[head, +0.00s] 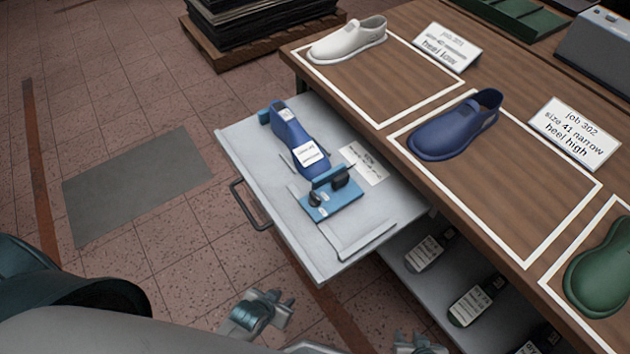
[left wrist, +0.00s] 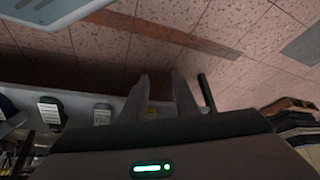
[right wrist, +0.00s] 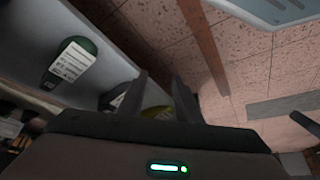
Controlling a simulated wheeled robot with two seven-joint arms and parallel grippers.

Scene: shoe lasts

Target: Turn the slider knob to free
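A blue slider block (head: 345,201) sits on the pulled-out grey drawer (head: 250,160). A small dark knob (head: 316,198) is on its left end, with pale labels beside it; its setting is too small to read. A larger black part (head: 340,178) stands further back on the block. A blue shoe last (head: 291,132) with white labels lies against the block. My left gripper (head: 279,307) is open and empty, in front of the drawer and apart from it. My right gripper (head: 420,345) is at the bottom edge. The right wrist view shows its fingers (right wrist: 158,95) apart and empty.
The wooden table (head: 400,78) holds a white shoe (head: 348,41), a blue shoe (head: 457,126), a green shoe (head: 602,270) and job cards. The drawer handle (head: 243,205) juts out left.

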